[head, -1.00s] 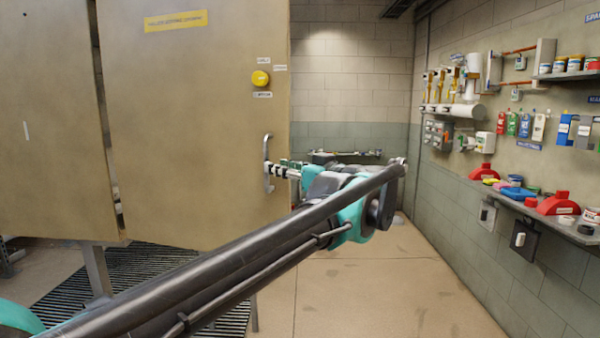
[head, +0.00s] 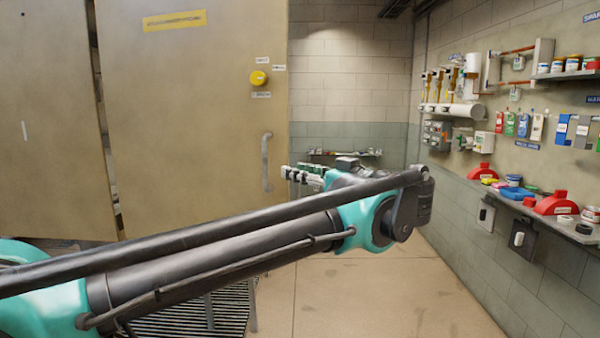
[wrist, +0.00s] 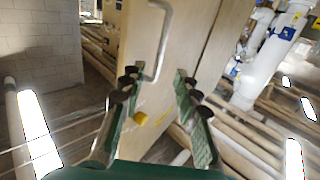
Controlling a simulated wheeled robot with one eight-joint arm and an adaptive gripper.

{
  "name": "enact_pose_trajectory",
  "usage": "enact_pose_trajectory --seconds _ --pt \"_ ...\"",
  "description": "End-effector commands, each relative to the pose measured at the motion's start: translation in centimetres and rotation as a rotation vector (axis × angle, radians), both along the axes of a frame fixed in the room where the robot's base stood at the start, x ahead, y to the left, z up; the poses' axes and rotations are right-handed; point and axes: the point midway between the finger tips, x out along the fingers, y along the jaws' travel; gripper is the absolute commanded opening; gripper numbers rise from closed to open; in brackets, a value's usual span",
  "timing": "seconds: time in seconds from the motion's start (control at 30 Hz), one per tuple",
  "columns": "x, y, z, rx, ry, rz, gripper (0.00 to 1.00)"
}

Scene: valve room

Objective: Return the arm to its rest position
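My gripper (head: 303,177) is at the end of my raised arm, in front of the tan cabinet door's right edge. In the wrist view my gripper (wrist: 158,92) has its two green fingers with dark pads spread apart, and nothing is between them. The door handle (head: 266,162) is to the left of the gripper in the head view, with a visible gap between them. The handle also shows in the wrist view (wrist: 161,42), beyond the fingertips and apart from them. My forearm crosses the lower half of the head view.
The tan cabinet (head: 190,110) fills the left side, with a yellow knob (head: 258,78) above the handle. On the right wall, a shelf (head: 545,212) holds red containers and other items. A low shelf (head: 345,158) stands at the back. The floor (head: 370,290) between is clear.

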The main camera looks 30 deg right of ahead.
Motion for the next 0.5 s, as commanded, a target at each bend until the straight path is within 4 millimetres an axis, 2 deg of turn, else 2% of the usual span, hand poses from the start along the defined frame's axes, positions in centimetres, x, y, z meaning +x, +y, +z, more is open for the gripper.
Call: enact_pose_trajectory --seconds 0.37,0.5 --pt "0.1 0.1 -0.2 0.004 0.005 0.003 0.32" --pt "1.1 0.7 -2.4 0.049 0.074 0.039 0.32"
